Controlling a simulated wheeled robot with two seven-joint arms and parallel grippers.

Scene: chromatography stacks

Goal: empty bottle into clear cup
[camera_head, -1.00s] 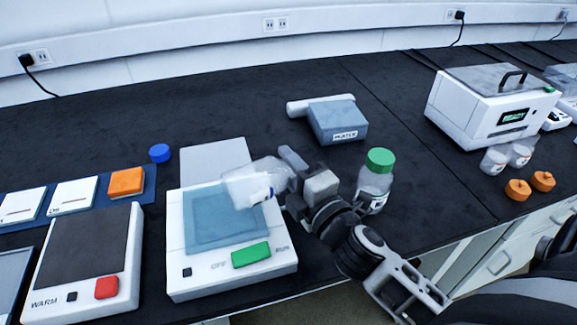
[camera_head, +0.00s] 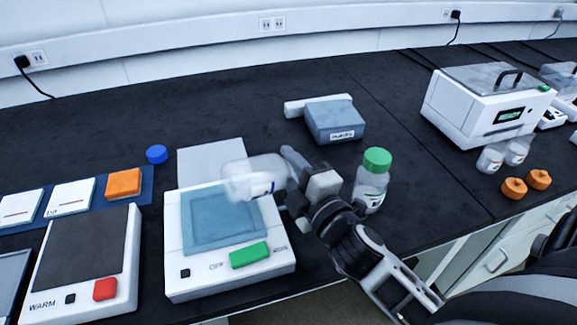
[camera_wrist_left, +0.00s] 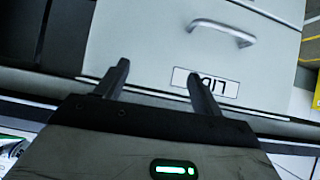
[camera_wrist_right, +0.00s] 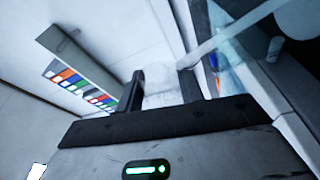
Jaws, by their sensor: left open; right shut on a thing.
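My right gripper (camera_head: 300,182) is shut on a clear bottle (camera_head: 250,178) with a blue mark on its side. The bottle lies nearly on its side, pointing left, above the blue-topped white device (camera_head: 176,245). Its mouth and contents are too blurred to tell. In the right wrist view, the bottle (camera_wrist_right: 158,82) is faint between the fingers. I cannot pick out the clear cup with certainty; two small clear containers (camera_head: 489,159) (camera_head: 516,150) stand at the far right. My left gripper (camera_wrist_left: 160,82) is open and empty in front of a cabinet drawer.
A green-capped bottle (camera_head: 371,183) stands close to the right of my right gripper. A warmer (camera_head: 85,290) is at left, a grey-blue box (camera_head: 335,120) behind, a white instrument (camera_head: 480,105) at right.

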